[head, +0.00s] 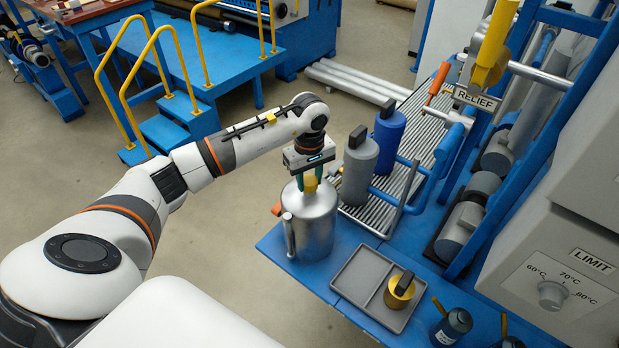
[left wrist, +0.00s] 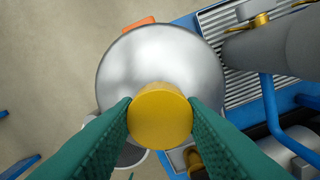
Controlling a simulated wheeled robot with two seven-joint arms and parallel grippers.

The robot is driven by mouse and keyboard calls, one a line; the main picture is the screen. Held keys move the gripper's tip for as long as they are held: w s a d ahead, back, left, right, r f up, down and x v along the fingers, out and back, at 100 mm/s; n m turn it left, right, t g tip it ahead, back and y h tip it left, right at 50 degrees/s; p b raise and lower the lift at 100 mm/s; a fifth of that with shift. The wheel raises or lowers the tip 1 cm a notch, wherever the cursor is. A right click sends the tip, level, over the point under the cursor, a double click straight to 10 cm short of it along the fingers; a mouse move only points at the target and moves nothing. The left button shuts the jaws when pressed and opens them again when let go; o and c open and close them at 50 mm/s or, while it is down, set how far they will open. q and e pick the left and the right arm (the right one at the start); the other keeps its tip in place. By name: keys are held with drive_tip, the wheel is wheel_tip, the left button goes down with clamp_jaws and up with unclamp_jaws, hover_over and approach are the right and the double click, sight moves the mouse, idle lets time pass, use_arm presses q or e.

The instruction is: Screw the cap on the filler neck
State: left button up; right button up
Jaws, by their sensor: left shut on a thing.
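The yellow cap (head: 310,185) is between the green fingers of my left gripper (head: 310,180), which is shut on it just over the silver can's top. In the left wrist view the cap (left wrist: 160,116) shows as a round yellow disc seen from above, with a finger (left wrist: 112,135) against each side. The silver can (head: 313,222) stands upright on the blue bench, with a side handle and an orange part at its left. The filler neck is hidden behind the cap and fingers, so I cannot tell whether the cap touches it. My right gripper is not in view.
A grey two-part tray (head: 345,282) holds a brass piece with a black top (head: 402,288). Grey (head: 358,165) and blue (head: 389,130) canisters stand on a ribbed grate right behind the can. A dark bottle (head: 453,327) is at the bench's front. Blue frame bars rise at right.

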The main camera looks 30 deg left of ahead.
use_arm(q)
drive_tip(key=shift+o, duration=1.4)
drive_tip(key=c, duration=0.4)
drive_tip(key=m+b, duration=0.2)
drive_tip(key=m, duration=0.1)
drive_tip(key=shift+w+f+b, duration=0.1)
drive_tip(key=shift+f+b, duration=0.1)
drive_tip(key=shift+b, duration=0.2)
drive_tip(key=shift+r+m, duration=0.1)
drive_tip(key=shift+m, duration=0.4)
drive_tip(key=shift+r+m, duration=0.15)
drive_tip(key=shift+m, duration=0.15)
